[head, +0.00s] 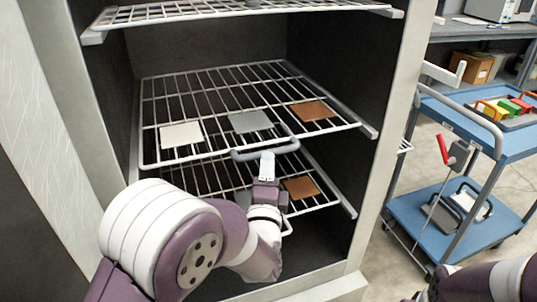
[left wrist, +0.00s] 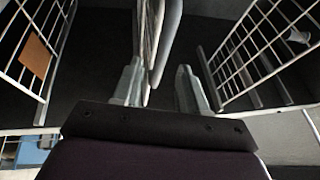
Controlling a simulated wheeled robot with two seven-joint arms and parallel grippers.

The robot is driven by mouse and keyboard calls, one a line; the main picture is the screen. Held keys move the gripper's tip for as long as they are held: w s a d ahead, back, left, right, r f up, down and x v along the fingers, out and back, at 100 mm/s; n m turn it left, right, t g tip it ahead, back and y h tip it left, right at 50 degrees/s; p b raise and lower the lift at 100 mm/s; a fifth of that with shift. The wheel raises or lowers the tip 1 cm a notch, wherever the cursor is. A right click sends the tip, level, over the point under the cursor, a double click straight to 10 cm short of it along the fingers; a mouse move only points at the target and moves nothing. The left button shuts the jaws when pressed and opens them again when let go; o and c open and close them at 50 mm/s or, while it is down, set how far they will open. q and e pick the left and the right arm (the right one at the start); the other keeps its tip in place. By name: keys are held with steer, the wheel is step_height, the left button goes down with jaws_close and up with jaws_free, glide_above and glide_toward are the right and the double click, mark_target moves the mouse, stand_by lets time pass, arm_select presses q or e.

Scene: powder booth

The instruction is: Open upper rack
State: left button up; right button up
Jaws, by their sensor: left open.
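A tall booth cabinet holds wire racks, one above another. The top rack (head: 240,12) crosses the upper edge of the head view. The rack below it (head: 220,92) carries a white plate (head: 181,135), a grey plate (head: 250,122) and a brown plate (head: 312,111); a grey bar handle (head: 240,155) is on its front. My left gripper (head: 267,160) is at this handle, its fingertips partly hidden. In the left wrist view the left gripper (left wrist: 160,85) is open, and a grey bar (left wrist: 166,35) runs between its fingers, closer to the left one.
A lower rack (head: 325,203) with a brown plate (head: 301,187) sits beneath. Part of my right arm shows bottom right.

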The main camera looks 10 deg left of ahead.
arm_select(q)
steer(key=x, duration=0.7)
steer(key=shift+b, duration=0.3)
steer(key=shift+c, duration=0.2)
jaws_close()
